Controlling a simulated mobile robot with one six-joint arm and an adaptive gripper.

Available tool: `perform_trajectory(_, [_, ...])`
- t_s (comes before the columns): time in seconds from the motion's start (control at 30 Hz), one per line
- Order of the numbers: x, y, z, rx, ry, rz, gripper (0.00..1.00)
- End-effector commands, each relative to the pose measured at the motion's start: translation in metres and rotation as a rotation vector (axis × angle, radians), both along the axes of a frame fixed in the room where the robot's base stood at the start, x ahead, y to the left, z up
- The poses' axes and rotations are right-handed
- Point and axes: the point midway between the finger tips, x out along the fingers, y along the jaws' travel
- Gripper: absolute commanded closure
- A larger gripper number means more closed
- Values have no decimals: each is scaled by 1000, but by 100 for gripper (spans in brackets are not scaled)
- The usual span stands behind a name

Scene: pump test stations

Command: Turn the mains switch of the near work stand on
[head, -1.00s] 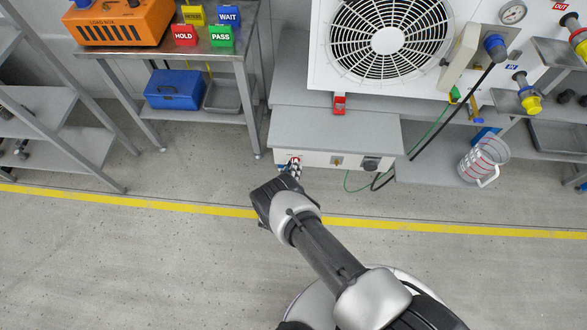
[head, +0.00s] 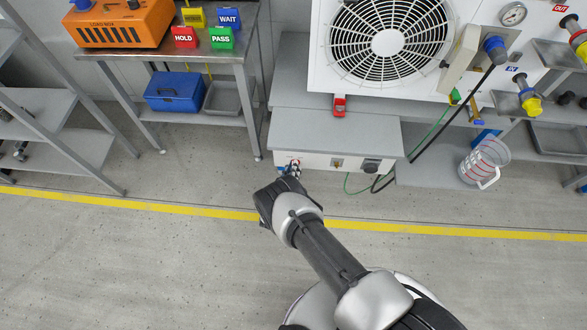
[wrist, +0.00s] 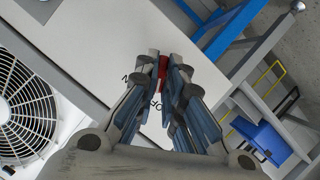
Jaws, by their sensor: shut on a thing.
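The near work stand's white front panel (head: 318,161) sits below a grey top, and my gripper (head: 293,168) is at its left end. In the wrist view the fingertips of my gripper (wrist: 163,76) are closed around a small red switch part (wrist: 163,64), taken as the mains switch. Dark lettering on the white panel beside it is partly covered by the fingers. The rest of the switch and its on or off position are hidden. To the right, the panel carries a yellow-backed knob (head: 337,163) and a dark round fitting (head: 371,165).
A fan unit (head: 390,42) stands on the bench, with a red part (head: 339,105) at its front edge. Green and black cables hang at the panel's right. A measuring jug (head: 485,160) stands on a lower shelf. The floor around the yellow line (head: 450,230) is clear.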

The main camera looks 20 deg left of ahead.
Motion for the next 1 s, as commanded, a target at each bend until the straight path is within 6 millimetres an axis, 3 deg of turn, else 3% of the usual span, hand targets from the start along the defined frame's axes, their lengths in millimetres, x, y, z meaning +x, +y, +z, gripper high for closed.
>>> perform_trajectory(0.37, [1,-2,1,107,27,-1,100])
perform_trajectory(1.0, [1,-8,0,661,161,-3,100])
